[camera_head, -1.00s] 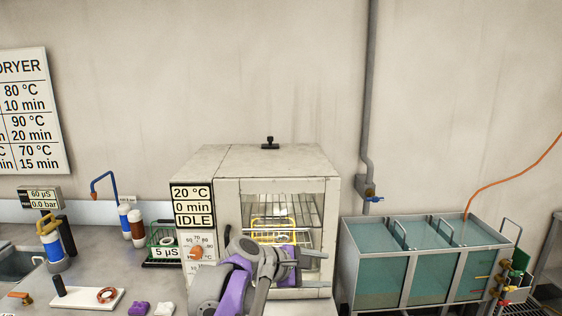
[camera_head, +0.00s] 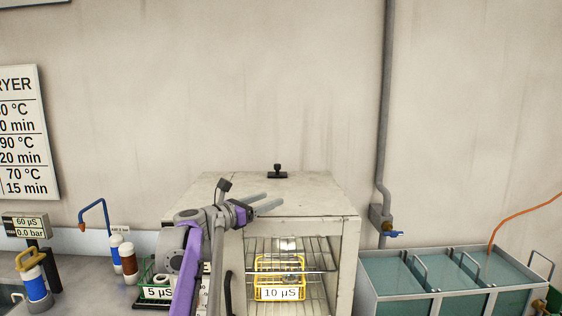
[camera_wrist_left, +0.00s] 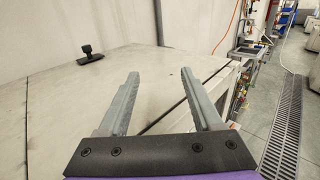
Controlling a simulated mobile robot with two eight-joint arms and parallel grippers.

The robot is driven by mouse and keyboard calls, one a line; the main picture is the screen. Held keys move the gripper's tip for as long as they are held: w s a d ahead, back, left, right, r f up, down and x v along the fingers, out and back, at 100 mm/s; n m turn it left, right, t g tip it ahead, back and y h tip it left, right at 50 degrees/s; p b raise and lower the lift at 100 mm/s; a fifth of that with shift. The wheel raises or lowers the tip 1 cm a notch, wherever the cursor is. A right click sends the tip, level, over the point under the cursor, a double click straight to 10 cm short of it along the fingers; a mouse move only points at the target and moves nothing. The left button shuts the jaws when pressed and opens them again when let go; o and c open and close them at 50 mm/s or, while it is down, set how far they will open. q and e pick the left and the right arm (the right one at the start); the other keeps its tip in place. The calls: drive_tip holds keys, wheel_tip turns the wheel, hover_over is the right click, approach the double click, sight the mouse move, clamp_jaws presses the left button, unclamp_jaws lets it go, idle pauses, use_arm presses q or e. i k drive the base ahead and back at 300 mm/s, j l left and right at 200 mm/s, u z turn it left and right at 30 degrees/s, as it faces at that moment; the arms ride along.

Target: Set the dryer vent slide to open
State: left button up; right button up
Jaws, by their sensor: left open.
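The dryer (camera_head: 348,262) is a pale box with wire shelves visible through its front. A yellow basket (camera_head: 262,266) labelled 10 µS stands inside. The black vent slide (camera_head: 278,172), a small knob on a flat base, sits on the dryer's top near the back. It also shows at the upper left of the left wrist view (camera_wrist_left: 88,52). My left gripper (camera_head: 272,203) is open and empty, at the height of the dryer top and in front of the slide, apart from it. In the wrist view its fingers (camera_wrist_left: 165,95) are spread over the top surface. My right gripper is not in view.
A wall pipe with a blue valve (camera_head: 388,232) runs down right of the dryer. Water tanks (camera_head: 430,280) stand to the right. The dryer top is otherwise clear.

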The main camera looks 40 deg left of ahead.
sight(276, 167)
drive_tip(key=i+j, duration=0.5)
drive_tip(key=j, duration=0.25)
drive_tip(key=i+j, duration=0.25)
drive_tip(key=j, duration=0.1)
